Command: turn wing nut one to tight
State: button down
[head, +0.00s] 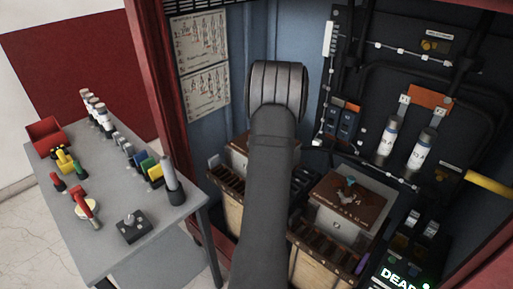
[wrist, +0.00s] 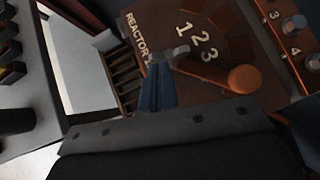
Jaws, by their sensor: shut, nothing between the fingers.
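My gripper (wrist: 176,53) shows in the wrist view as narrow blue-grey fingers, shut and empty. Its tip lies over the brown panel, beside the printed word REACTOR and left of the numbers 1, 2 and 3. I cannot tell whether it touches anything there. I cannot pick out wing nut one with certainty. In the wrist view, a blue-grey fitting (wrist: 294,25) sits at the right by a 3, and another (wrist: 314,61) by a 4. In the head view, my arm hides the gripper and much of one brown-topped box (head: 239,143).
A copper-coloured round knob (wrist: 243,78) stands on the panel right of my gripper. A second brown-topped box (head: 358,205) bears a small blue fitting (head: 349,182). A grey table (head: 170,228) with tools stands left of the cabinet (head: 150,60). A yellow bar (head: 490,184) juts in at right.

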jog(key=shift+a+m+t+h, duration=0.4)
jog(key=shift+m+h, duration=0.3)
jog(key=shift+m, duration=0.3)
jog(key=shift+a+m+h, duration=0.2)
jog(key=shift+m+h, duration=0.3)
jog(key=shift+m, duration=0.1)
jog(key=shift+w+a, duration=0.3)
jog(key=shift+a, duration=0.5)
jog(key=shift+w+a, duration=0.5)
jog(key=shift+w, duration=0.05)
dwell(1.0)
